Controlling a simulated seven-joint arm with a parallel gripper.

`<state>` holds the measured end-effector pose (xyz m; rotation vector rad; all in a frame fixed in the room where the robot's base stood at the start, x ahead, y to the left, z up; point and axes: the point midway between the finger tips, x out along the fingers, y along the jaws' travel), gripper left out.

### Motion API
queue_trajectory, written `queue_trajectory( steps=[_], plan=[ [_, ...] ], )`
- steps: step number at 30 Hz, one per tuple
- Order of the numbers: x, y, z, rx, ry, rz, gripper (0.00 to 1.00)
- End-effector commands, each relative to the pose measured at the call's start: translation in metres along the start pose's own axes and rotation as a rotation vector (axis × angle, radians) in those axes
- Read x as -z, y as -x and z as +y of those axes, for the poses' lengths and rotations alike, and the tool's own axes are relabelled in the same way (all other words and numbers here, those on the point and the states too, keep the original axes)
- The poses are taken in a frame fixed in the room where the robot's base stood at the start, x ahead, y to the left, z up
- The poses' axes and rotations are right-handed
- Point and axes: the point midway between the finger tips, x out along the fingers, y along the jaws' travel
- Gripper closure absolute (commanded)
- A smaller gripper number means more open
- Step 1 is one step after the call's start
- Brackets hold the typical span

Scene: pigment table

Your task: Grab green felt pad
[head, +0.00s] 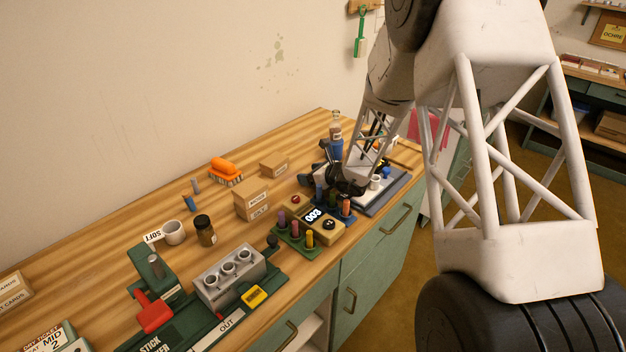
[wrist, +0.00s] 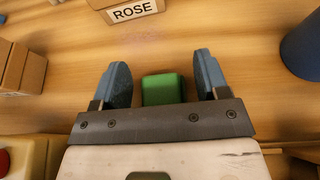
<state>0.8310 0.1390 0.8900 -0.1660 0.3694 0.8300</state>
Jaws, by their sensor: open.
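The green felt pad (wrist: 162,89) lies on the wooden table in the wrist view, a small bright green block. My gripper (wrist: 160,78) is open, with one blue-grey finger on each side of the pad and a gap to both. I cannot tell how high the fingertips are above the table. In the head view my gripper (head: 338,180) is low over the far part of the table, and the pad is hidden there.
A box labelled ROSE (wrist: 133,11) lies ahead of the fingers. A dark blue round object (wrist: 302,45) stands at right, and cardboard boxes (wrist: 20,66) at left. In the head view, a rack of coloured sticks (head: 296,236) and a numbered device (head: 313,216) stand near my gripper.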

Motion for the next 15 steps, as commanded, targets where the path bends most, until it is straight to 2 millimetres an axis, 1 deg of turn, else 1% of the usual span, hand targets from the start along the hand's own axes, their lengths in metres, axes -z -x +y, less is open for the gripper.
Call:
queue_trajectory(
  steps=[12, 13, 15],
  plan=[
    [-0.0001, 0.0002, 0.0001, 0.0, 0.0, 0.0, 0.32],
    [-0.0001, 0.0002, 0.0001, 0.0, 0.0, 0.0, 0.33],
    [-0.0001, 0.0002, 0.0001, 0.0, 0.0, 0.0, 0.44]
  ],
)
